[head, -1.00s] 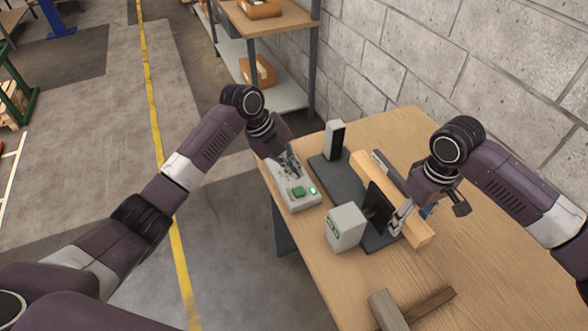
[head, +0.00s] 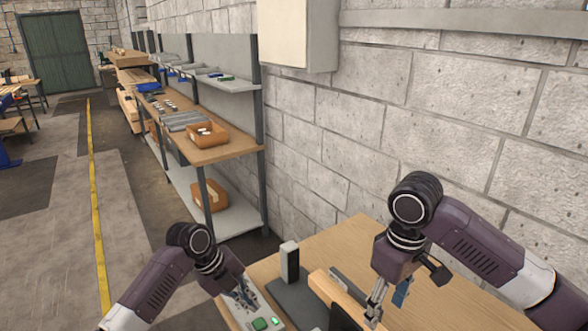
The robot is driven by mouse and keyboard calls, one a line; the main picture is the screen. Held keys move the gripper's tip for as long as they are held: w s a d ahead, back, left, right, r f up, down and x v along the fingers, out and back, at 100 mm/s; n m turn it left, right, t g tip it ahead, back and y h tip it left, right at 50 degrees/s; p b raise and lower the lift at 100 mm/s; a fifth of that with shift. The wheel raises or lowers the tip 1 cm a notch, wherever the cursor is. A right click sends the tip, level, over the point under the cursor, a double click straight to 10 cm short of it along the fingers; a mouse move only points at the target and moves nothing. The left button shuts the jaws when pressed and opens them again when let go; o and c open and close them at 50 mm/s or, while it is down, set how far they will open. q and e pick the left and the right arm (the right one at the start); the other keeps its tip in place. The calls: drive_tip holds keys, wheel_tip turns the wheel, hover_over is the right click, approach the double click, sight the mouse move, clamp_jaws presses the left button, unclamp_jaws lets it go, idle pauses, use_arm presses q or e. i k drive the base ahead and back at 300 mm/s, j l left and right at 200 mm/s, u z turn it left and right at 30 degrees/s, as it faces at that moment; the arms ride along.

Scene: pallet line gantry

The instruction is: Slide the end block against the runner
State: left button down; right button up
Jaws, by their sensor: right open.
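A light wooden bar (head: 337,296), which looks like the runner, lies on a dark base plate (head: 291,301) on the bench. An upright block with a pale side and dark face (head: 290,263) stands at the plate's far end. A black plate (head: 343,318) stands beside the bar, mostly cut off by the bottom edge. I cannot tell which of these is the end block.
The grey control box (head: 236,313) has a green button (head: 260,324) and a lit green lamp. A small blue part (head: 401,293) shows behind my right gripper. The wooden bench (head: 362,243) is clear at the back. A block wall (head: 430,120) and stocked shelving (head: 228,148) stand behind.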

sight(289, 251)
drive_tip(key=k+j, duration=0.1)
drive_tip(key=j, duration=0.3)
drive_tip(key=k+j, duration=0.1)
drive_tip(key=j, duration=0.3)
drive_tip(key=k+j, duration=0.15)
drive_tip(key=j, duration=0.3)
drive_tip(key=k+j, duration=0.1)
drive_tip(key=j, duration=0.3)
drive_tip(key=k+j, duration=0.1)
drive_tip(key=j, duration=0.3)
